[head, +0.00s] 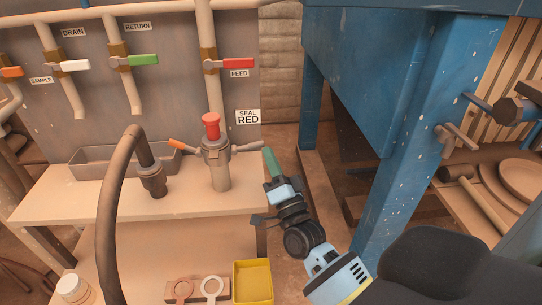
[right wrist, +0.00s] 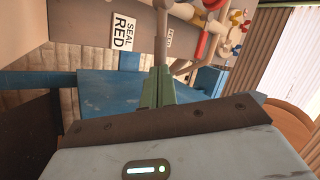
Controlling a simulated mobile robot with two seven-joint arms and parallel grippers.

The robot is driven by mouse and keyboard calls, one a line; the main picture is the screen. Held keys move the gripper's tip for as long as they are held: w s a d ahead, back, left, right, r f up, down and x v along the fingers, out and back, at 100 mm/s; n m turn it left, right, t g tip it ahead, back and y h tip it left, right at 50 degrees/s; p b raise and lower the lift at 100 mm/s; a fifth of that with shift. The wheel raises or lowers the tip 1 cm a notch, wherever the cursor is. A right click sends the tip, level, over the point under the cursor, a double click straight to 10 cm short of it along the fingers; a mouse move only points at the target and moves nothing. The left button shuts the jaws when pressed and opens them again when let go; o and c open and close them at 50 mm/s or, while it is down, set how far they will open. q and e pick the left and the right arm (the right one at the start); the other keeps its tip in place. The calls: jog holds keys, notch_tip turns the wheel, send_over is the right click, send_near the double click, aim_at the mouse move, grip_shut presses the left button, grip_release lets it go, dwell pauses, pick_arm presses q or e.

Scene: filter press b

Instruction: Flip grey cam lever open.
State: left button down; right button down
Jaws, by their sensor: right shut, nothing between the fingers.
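The grey cam lever (head: 248,147) sticks out to the right, roughly level, from a metal coupling (head: 218,168) on the bench. An orange lever (head: 183,147) points left from the same coupling, and a red plug (head: 211,126) sits on top. My right gripper (head: 271,162) is shut and empty, its green fingers just right of the grey lever's tip. I cannot tell whether they touch it. In the right wrist view the shut green fingers (right wrist: 157,90) point away, with a grey bar just beyond them that may be the lever. My left gripper is out of view.
A thick hose (head: 107,210) arches in front of the bench (head: 90,207). A grey tray (head: 90,163) lies behind it. A yellow bin (head: 253,281) stands below the bench. A blue frame post (head: 405,145) rises to the right of my right arm. A panel with valve handles is behind.

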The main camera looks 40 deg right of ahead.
jog(key=shift+w, duration=0.1)
jog(key=shift+r, duration=0.1)
